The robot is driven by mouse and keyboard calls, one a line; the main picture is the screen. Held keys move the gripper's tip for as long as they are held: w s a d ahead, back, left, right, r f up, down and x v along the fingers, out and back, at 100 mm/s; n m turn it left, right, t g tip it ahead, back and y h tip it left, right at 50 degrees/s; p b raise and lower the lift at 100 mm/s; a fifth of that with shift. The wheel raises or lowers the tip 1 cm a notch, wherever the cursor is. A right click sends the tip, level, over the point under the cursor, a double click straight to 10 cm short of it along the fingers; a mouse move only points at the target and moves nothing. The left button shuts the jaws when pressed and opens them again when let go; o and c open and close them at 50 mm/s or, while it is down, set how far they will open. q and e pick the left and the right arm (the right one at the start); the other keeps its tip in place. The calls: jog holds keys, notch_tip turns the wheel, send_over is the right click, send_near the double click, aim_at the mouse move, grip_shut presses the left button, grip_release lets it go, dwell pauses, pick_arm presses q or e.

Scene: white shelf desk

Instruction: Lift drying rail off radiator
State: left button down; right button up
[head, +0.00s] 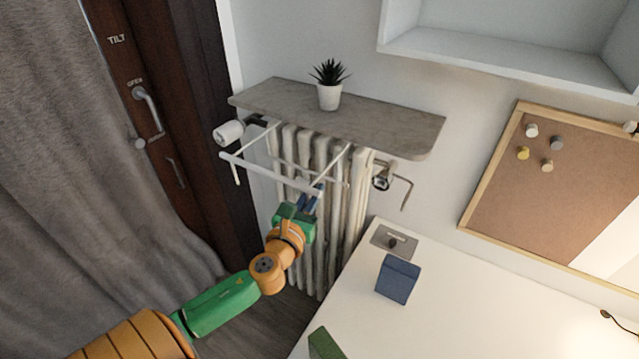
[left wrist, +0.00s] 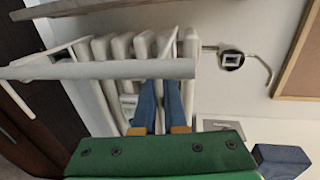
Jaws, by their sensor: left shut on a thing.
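The white drying rail (head: 262,171) has a long front bar and side arms that run back to the top of the white ribbed radiator (head: 352,205). Whether its hooks still rest on the radiator cannot be told. My left gripper (head: 312,196) is shut on the front bar near its right end. In the left wrist view the drying rail (left wrist: 90,70) crosses in front of the ribs of the radiator (left wrist: 118,48). The blue fingers of my left gripper (left wrist: 159,88) reach up to the bar, which hides their tips. My right gripper does not show.
A grey stone shelf (head: 390,122) sits just above the radiator and carries a potted plant (head: 329,96). A white valve (head: 229,132) is at left, a pipe fitting (head: 383,177) at right. The white desk (head: 470,300) with a blue box (head: 397,279) stands close on the right.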

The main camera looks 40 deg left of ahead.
pick_arm(q)
jog(key=a+v, duration=0.1)
jog(key=v, duration=0.8)
jog(key=shift+s+a+b, duration=0.35)
jog(key=shift+a+b, duration=0.05)
jog(key=shift+f, duration=0.15)
